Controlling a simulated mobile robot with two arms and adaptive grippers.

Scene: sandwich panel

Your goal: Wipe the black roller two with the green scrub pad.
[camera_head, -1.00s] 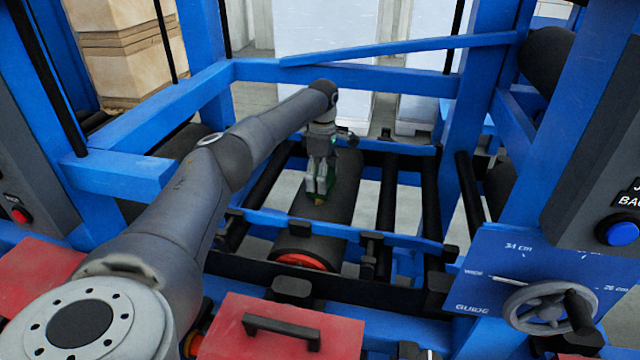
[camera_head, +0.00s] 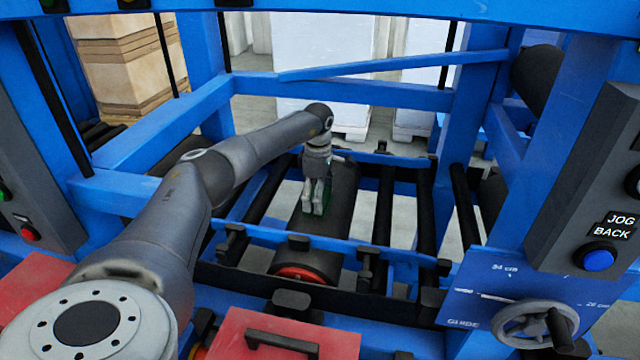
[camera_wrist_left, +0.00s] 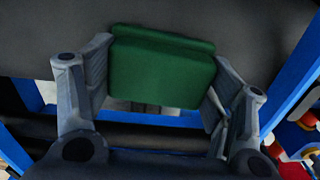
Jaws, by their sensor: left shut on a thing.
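My left gripper (camera_head: 316,200) reaches down over a thick black roller (camera_head: 340,212) with a red end face, inside the blue frame. In the left wrist view the gripper (camera_wrist_left: 160,100) is shut on the green scrub pad (camera_wrist_left: 162,70), with one finger at each side of it. The pad also shows as a bit of green by the fingertips in the head view (camera_head: 328,192). The dark roller surface (camera_wrist_left: 240,20) fills the top of the wrist view behind the pad. The pad looks to be at or very near the roller; contact is hard to tell. My right gripper is not in view.
Thin black rollers (camera_head: 384,210) and blue cross bars (camera_head: 380,252) surround the thick roller. A handwheel (camera_head: 540,322) and a panel with a blue button (camera_head: 599,257) stand at the right. A red cover with a black handle (camera_head: 285,338) is in front.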

